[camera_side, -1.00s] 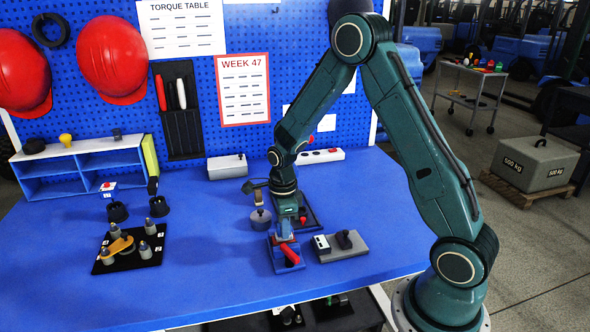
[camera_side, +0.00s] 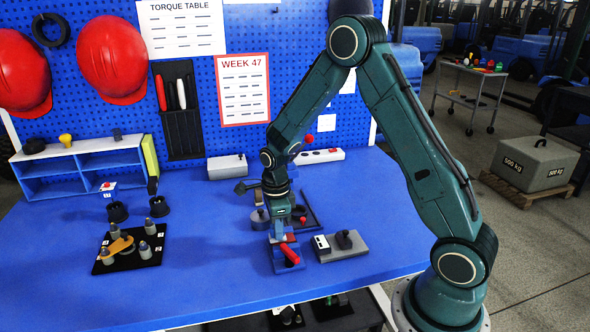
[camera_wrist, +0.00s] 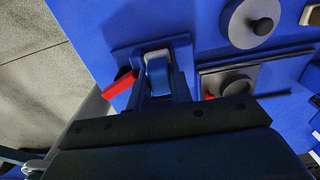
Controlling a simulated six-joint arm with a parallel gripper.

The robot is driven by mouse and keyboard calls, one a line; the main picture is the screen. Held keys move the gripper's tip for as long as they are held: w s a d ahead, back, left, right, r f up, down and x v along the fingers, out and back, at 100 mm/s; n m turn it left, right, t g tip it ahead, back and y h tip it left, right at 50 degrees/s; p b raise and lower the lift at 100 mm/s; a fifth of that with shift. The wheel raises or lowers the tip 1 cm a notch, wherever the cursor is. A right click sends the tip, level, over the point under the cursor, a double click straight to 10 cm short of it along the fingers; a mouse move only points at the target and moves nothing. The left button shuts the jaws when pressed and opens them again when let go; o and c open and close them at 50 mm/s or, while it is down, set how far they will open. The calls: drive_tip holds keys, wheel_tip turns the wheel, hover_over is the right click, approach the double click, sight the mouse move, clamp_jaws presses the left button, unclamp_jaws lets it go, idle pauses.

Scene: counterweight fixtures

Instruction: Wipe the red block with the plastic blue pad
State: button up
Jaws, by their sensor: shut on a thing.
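The red block (camera_side: 290,254) is an elongated bar on a blue base plate (camera_side: 280,267) near the front of the bench. In the wrist view, the red block (camera_wrist: 119,85) sticks out to the left of my gripper. My gripper (camera_side: 279,236) points down over the rear part of the base plate. It is shut on the blue pad (camera_wrist: 158,75), which shows between the fingers in the wrist view. The pad is low, close beside the red block. I cannot tell whether they touch, as the fingers hide part of the contact area.
A round grey weight (camera_side: 260,220) stands just behind-left of my gripper. A black board (camera_side: 107,268) with several pegs is at the left. The bench between is clear.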

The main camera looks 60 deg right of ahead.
drive_tip(key=shift+w+a, duration=0.6)
wheel_tip(320, 180, up, 8)
drive_tip(key=shift+w+a, duration=0.15)
drive_tip(key=shift+r, duration=0.1)
idle(0.5)
